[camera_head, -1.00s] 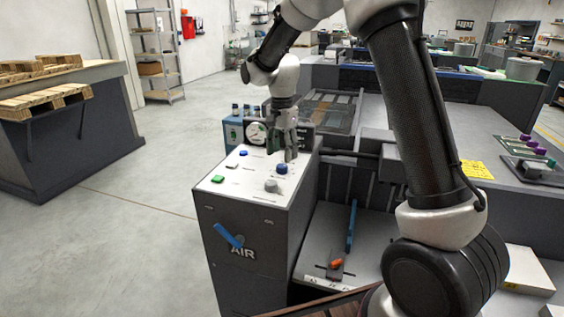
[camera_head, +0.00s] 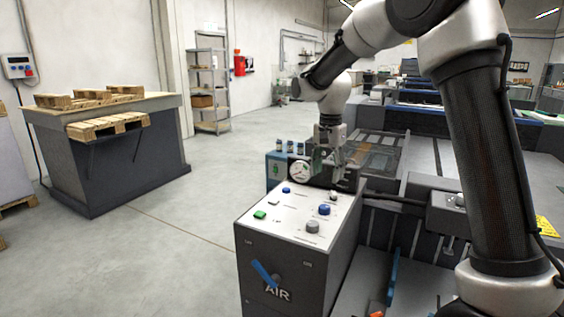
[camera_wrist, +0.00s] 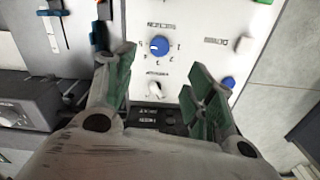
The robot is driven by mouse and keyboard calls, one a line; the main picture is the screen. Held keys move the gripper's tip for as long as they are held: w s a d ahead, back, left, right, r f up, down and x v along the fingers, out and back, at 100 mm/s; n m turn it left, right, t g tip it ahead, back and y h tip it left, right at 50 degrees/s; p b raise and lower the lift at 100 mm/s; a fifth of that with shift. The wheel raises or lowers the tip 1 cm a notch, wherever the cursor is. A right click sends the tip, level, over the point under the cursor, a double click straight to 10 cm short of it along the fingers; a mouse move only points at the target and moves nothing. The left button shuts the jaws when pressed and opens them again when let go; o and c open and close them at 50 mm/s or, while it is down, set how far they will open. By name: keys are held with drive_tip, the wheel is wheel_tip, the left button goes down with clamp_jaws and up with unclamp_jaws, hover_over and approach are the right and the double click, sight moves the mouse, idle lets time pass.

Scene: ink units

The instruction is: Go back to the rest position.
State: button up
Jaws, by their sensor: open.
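My gripper (camera_head: 328,172) hangs fingers down over the back part of the white control panel (camera_head: 284,222). In the wrist view its two fingers (camera_wrist: 158,75) are spread apart with nothing between the tips. The panel shows between and beyond them, with a blue knob (camera_wrist: 159,46) and a white knob (camera_wrist: 157,88). In the head view the front blue knob (camera_head: 324,210) and a grey knob (camera_head: 313,227) stand clear of the fingers. A green button (camera_head: 260,215) is at the panel's left.
The panel tops a dark cabinet with a blue AIR lever (camera_head: 265,274). A gauge (camera_head: 299,171) and bottles (camera_head: 290,146) stand behind the panel, close to my gripper. The press (camera_head: 440,150) lies to the right. A pallet table (camera_head: 100,150) is at left, with open floor between.

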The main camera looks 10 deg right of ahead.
drive_tip(key=s+d+r+n+t, duration=0.1)
drive_tip(key=s+d, duration=0.4)
drive_tip(key=s, duration=0.6)
drive_tip(key=s+d+r+n+t, duration=0.2)
drive_tip(key=s+d+n, duration=0.3)
drive_tip(key=s, duration=0.6)
drive_tip(key=s+d+r+n+t, duration=0.1)
drive_tip(key=s+d+r+n, duration=0.2)
drive_tip(key=s, duration=0.8)
drive_tip(key=shift+d+r, duration=0.55)
drive_tip(key=shift+d, duration=0.4)
